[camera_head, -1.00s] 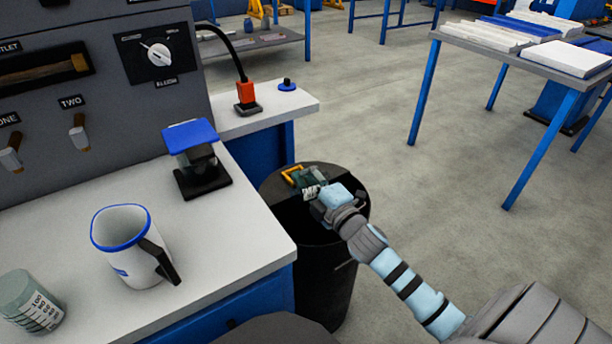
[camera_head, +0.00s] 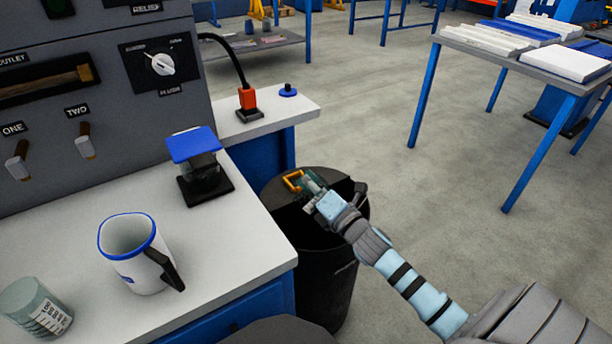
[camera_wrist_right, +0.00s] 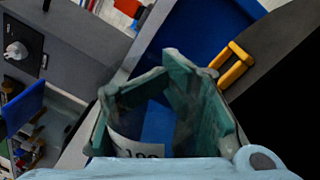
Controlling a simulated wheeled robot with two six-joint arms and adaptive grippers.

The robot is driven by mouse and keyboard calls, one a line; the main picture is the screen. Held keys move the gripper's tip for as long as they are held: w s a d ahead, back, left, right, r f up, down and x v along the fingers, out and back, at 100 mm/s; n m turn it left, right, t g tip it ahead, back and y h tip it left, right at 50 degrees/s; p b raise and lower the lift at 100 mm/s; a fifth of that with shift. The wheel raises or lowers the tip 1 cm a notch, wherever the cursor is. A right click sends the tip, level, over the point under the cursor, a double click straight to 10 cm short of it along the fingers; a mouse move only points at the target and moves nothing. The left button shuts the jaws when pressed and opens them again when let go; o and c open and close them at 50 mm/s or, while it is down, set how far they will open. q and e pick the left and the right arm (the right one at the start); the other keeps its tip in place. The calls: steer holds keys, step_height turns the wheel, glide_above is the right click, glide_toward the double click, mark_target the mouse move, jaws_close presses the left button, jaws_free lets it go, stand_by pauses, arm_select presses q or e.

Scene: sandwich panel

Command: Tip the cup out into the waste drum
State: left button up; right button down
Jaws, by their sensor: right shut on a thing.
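My right gripper (camera_head: 313,190) is over the waste drum (camera_head: 328,285), near its half lid. It is shut on a small clear cup, which is hard to make out in the head view. In the right wrist view, the greenish fingers (camera_wrist_right: 163,82) stand on both sides of the cup (camera_wrist_right: 140,148), whose white label shows part of a number. The cup looks tilted; its contents cannot be made out. The drum is black, with a dark half lid and a yellow handle (camera_head: 292,181); its open side is partly hidden by my arm. My left gripper is out of view.
On the counter (camera_head: 230,245) stand a white mug with a blue rim (camera_head: 138,262), a labelled grey-green jar (camera_head: 35,308) and a blue-topped stand (camera_head: 195,150). The counter edge is close left of the drum. Open floor (camera_head: 400,170) lies to the right.

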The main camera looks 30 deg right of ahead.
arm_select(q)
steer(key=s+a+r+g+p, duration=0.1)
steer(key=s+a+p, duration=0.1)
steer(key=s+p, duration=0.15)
arm_select(e)
steer(key=shift+d+r+n+b, duration=0.2)
steer(key=shift+r+n+b, duration=0.25)
steer(key=shift+r+n, duration=0.55)
steer(key=n+b, duration=0.2)
steer(key=shift+d+r+n, duration=0.1)
steer(key=shift+d+n, duration=0.1)
steer(key=shift+n, duration=0.2)
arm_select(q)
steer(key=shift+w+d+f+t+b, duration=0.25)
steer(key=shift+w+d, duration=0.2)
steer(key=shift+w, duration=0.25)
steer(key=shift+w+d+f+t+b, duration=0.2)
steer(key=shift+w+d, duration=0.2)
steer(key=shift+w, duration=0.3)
arm_select(e)
steer(key=shift+d+r+n+g, duration=0.15)
steer(key=shift+d+r+n, duration=0.15)
steer(key=shift+r+n, duration=0.65)
steer(key=shift+d+r+n+g, duration=0.1)
steer(key=shift+d+r+n, duration=0.3)
steer(key=shift+n, duration=1)
steer(key=shift+d+r+n+g, duration=0.2)
steer(key=shift+r+n, duration=0.65)
steer(key=shift+n, duration=0.3)
